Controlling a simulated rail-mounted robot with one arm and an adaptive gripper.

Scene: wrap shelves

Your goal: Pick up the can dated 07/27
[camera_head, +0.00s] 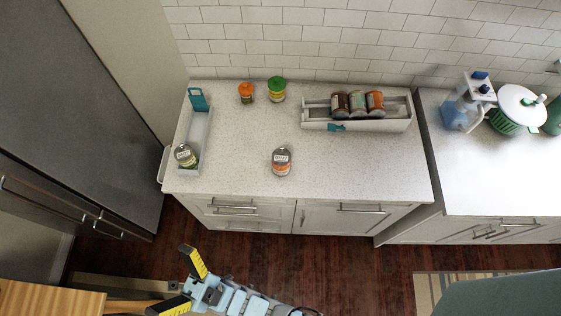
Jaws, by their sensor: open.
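A can (281,162) with a pale top and dark print stands on the front middle of the counter. Another can (186,156) with print on its pale top is at the front end of the narrow left tray (204,130). Three cans lie in the white rack (400,122) at the back right: a dark one (340,104), a greenish one (357,104) and a reddish one (375,104). The print is too small to read, so I cannot tell which can bears 07/27. My gripper (183,284) is open and empty, over the floor in front of the counter, apart from every can.
An orange-topped jar (246,92) and a green-lidded can (277,89) stand at the back. Teal tags (198,100) mark the tray and rack. A tall dark cabinet (80,120) borders the left. The counter's front right is clear. Jugs and a pot (518,105) stand further right.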

